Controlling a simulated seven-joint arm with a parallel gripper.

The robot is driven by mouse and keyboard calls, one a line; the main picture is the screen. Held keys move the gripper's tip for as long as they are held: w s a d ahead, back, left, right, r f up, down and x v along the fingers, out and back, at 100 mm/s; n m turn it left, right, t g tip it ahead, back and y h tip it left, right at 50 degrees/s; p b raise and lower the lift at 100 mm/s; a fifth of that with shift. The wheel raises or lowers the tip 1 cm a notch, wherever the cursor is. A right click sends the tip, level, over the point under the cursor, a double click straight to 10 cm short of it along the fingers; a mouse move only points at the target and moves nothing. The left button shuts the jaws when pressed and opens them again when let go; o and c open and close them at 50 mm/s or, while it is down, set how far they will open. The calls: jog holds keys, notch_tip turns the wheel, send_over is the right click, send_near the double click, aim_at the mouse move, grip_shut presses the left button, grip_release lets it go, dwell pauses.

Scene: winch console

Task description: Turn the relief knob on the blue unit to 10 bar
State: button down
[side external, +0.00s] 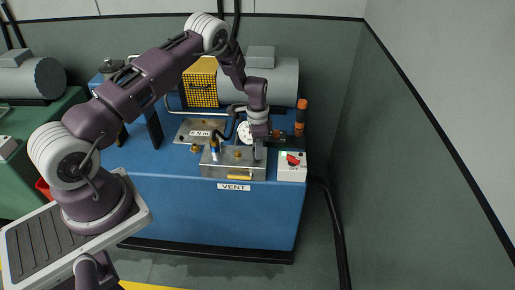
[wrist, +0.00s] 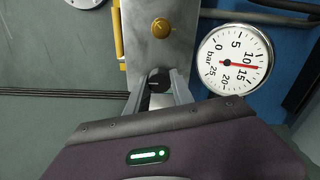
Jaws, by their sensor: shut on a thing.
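The blue unit (side external: 210,215) stands mid-picture in the side view, with a metal box on its top front edge marked VENT. My gripper (side external: 258,152) points down at the right end of this box. In the wrist view, my gripper (wrist: 160,95) has its two fingers closed on the sides of a dark round knob (wrist: 158,76) on the metal plate. The fingers cover part of the knob, and I cannot read a mark on it. Beside it, the round white gauge (wrist: 236,48) in bar has its red needle between 10 and 15.
A brass knob (wrist: 161,28) sits on the same plate. A yellow handle (side external: 239,178) is on the box front. A white box with a red switch (side external: 293,159) stands close right of my gripper. An orange-topped post (side external: 301,112) is behind it. A green unit is at left.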

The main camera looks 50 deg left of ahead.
jog(key=n, duration=0.4)
jog(key=shift+n, duration=0.4)
jog(key=n, duration=0.4)
jog(key=shift+a+n, duration=0.1)
jog(key=shift+n, duration=0.2)
jog(key=n, duration=0.4)
jog(key=shift+a+r+n, duration=0.1)
jog(key=shift+n, duration=2)
jog(key=c, duration=1.1)
grip_release()
